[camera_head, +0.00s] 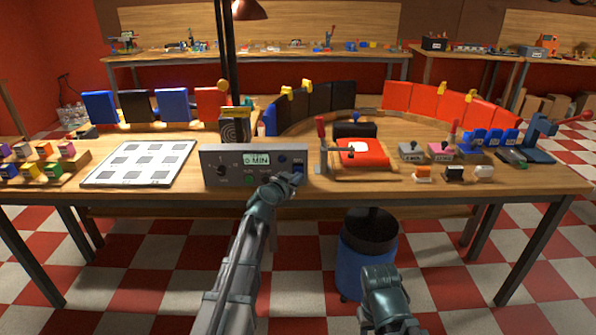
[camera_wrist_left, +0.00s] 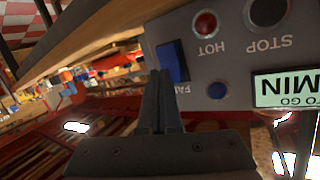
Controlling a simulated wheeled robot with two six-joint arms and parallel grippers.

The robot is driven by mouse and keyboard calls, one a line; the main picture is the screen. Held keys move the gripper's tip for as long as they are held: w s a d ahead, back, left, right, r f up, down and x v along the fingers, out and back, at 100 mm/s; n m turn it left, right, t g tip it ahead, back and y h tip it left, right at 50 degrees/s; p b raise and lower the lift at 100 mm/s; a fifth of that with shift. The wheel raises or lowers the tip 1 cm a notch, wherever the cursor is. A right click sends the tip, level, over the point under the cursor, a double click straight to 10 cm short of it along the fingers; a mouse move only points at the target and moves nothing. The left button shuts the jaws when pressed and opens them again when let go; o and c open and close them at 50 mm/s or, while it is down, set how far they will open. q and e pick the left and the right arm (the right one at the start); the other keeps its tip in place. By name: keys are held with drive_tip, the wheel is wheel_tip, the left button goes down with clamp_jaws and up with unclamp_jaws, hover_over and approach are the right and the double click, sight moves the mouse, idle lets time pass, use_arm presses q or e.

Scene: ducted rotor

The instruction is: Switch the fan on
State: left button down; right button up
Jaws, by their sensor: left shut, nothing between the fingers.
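The grey control panel (camera_head: 238,178) stands at the front edge of the table. The blue FAN switch (camera_wrist_left: 171,62) is on its face, beside a dark blue round lamp (camera_wrist_left: 217,90). In the head view the switch (camera_head: 298,167) is at the panel's right end. My left gripper (camera_head: 294,179) is shut and empty, with its fingertips (camera_wrist_left: 160,76) close to the switch; I cannot tell whether they touch it. The fingers partly cover the FAN label. My right arm's end (camera_head: 385,290) is low at the front, its fingers not clearly visible.
The panel also carries a red HOT lamp (camera_wrist_left: 205,23), a black STOP button (camera_wrist_left: 267,10) and a display (camera_wrist_left: 287,88). A white gridded board (camera_head: 138,180) lies left of the panel. A red device (camera_head: 362,153) is to its right. A blue bin (camera_head: 352,257) stands below the table edge.

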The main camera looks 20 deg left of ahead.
use_arm(q)
drive_tip(key=shift+w+a+r, duration=0.1)
drive_tip(key=shift+w+r, duration=0.1)
drive_tip(key=shift+w, duration=0.2)
idle(0.7)
idle(0.3)
drive_tip(key=shift+s+d+f, duration=0.15)
drive_tip(key=shift+s+f, duration=0.05)
drive_tip(key=shift+s, duration=0.2)
drive_tip(key=shift+s+d+f, duration=0.1)
drive_tip(key=shift+s+f, duration=0.1)
drive_tip(key=shift+s, duration=0.2)
drive_tip(key=s, duration=0.1)
drive_tip(key=s+f+b, duration=0.1)
drive_tip(key=s, duration=0.1)
drive_tip(key=s+d+f+b, duration=0.1)
drive_tip(key=shift+s+d, duration=0.1)
drive_tip(key=shift+s, duration=0.1)
